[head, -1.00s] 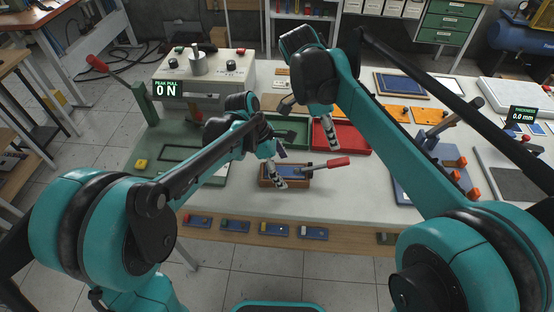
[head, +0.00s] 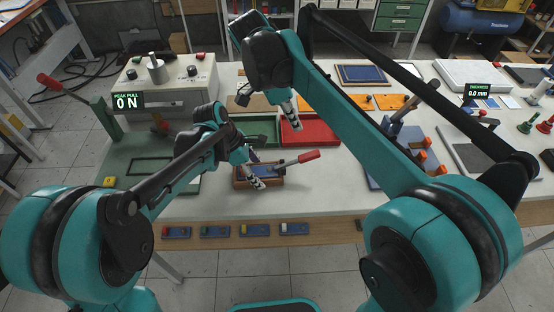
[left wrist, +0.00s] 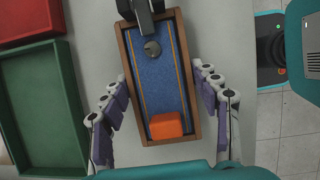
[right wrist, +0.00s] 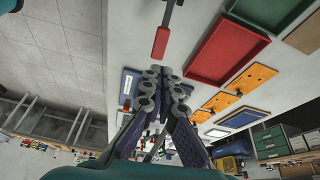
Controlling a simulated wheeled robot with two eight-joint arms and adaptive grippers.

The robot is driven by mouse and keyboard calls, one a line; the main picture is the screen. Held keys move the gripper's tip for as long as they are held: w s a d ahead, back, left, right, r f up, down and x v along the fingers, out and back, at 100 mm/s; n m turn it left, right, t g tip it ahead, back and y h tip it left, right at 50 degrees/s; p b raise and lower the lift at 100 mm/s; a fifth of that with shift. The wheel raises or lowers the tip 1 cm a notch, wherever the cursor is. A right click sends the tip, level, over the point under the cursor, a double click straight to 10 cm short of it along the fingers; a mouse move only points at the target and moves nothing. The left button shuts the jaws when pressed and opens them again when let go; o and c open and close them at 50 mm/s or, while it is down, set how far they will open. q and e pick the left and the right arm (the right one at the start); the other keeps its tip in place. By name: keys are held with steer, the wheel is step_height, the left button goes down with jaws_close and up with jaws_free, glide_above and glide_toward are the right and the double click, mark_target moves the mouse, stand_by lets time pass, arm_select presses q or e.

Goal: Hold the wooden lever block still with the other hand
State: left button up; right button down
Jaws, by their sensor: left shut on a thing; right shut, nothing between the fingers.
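The wooden lever block (head: 240,183) is a brown frame with a blue inside, lying on the pale table. Its lever slopes up to the right and ends in a red handle (head: 309,156). The left wrist view shows the block (left wrist: 161,75) from above, with an orange pad (left wrist: 166,125) at its near end. My left gripper (head: 258,179) is shut on the block, its fingers along the two long sides. My right gripper (head: 297,126) is shut and empty, above the red tray and behind the handle. The handle also shows in the right wrist view (right wrist: 160,42), ahead of the shut fingertips.
A green tray (head: 264,144) and a red tray (head: 325,134) lie behind the block. A pull gauge (head: 180,90) reading 0 N stands at the left. A blue fixture (head: 385,178) with orange knobs is at the right. Small blue plates (head: 215,231) line the front edge.

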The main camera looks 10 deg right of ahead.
mark_target(311, 154)
steer(key=shift+m, duration=0.3)
steer(key=x, duration=1.1)
steer(key=shift+d+r, duration=0.1)
